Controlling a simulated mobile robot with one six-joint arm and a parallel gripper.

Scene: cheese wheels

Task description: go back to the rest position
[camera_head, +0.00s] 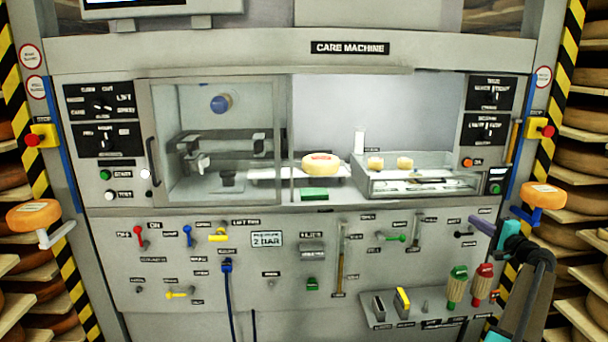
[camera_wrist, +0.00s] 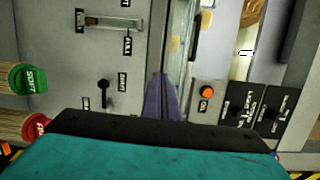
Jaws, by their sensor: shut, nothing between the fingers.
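My gripper (camera_head: 480,224) is at the lower right of the head view, in front of the right side of the care machine (camera_head: 130,215). Its purple fingers point up and left, and nothing is held. In the wrist view the purple fingers (camera_wrist: 161,98) are together and empty, close to the panel between a black lever and an orange button (camera_wrist: 207,91). How far the fingertips are from the panel, and whether they touch it, I cannot tell. A pale cheese wheel (camera_head: 321,164) sits inside the machine's open bay.
Cheese wheels rest on side holders at the left (camera_head: 34,215) and right (camera_head: 543,195). The right one is close to my arm. Red and green handled brushes (camera_head: 457,286) stand on a small shelf below my gripper. A sliding glass door (camera_head: 215,140) covers the left bay. Levers protrude from the lower panel.

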